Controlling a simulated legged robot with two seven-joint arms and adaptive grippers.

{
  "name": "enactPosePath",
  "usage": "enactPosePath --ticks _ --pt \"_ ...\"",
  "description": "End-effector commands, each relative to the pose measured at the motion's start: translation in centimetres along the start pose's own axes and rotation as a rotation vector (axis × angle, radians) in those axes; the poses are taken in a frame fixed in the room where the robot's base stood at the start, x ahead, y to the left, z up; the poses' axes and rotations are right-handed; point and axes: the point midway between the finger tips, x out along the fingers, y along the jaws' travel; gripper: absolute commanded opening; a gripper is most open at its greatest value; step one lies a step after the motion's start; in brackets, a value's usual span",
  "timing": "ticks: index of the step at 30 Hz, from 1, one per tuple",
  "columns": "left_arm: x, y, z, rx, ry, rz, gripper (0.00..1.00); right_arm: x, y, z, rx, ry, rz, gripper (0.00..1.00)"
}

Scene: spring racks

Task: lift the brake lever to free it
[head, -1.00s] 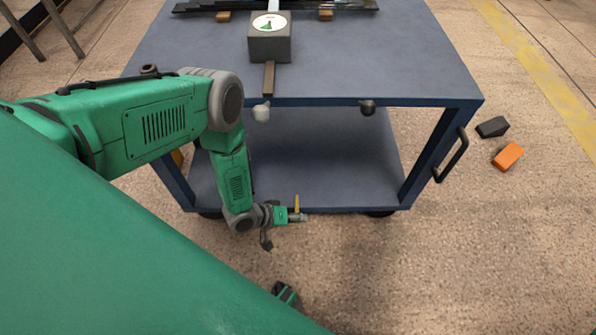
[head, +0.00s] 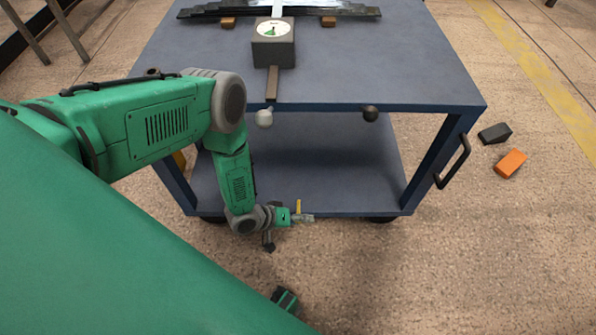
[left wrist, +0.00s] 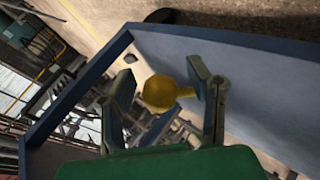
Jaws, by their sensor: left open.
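A small yellow piece (head: 299,206), which looks like the brake lever, stands up at the front edge of the cart's lower shelf in the head view. In the left wrist view it shows as a yellow knob (left wrist: 160,91) with a short stem. My left gripper (head: 304,218) is low in front of the shelf, right by the yellow piece. Its open fingers (left wrist: 166,95) lie on either side of the knob in the wrist view. I cannot tell whether they touch it.
The blue-grey cart (head: 400,65) carries a gauge box (head: 273,50) on top. A pale knob (head: 264,118) and a dark knob (head: 370,114) sit at its front edge. A handle (head: 454,162) is on the right. A dark block (head: 494,133) and orange block (head: 511,163) lie on the floor.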

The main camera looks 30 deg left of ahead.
Motion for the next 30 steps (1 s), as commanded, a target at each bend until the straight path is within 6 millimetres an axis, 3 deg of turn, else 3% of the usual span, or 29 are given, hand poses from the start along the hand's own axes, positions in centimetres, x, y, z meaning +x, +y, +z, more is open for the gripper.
enactPosePath --ticks 5,18,23,30 --pt "-1.7 -0.2 0.0 -0.001 -0.002 -0.004 0.46 -0.1 0.0 0.2 0.000 -0.001 0.000 0.46" --pt "-10.2 -0.1 -0.2 -0.001 0.002 -0.001 0.46 0.0 0.0 0.1 0.000 -0.001 0.000 0.46" --pt "-11.6 -0.1 -0.2 0.000 0.002 0.001 0.46 0.0 0.0 0.1 0.000 -0.001 0.000 0.46" --pt "-11.8 -0.1 -0.2 0.001 0.002 0.001 0.46 0.0 0.0 0.1 0.000 -0.001 0.000 0.46"
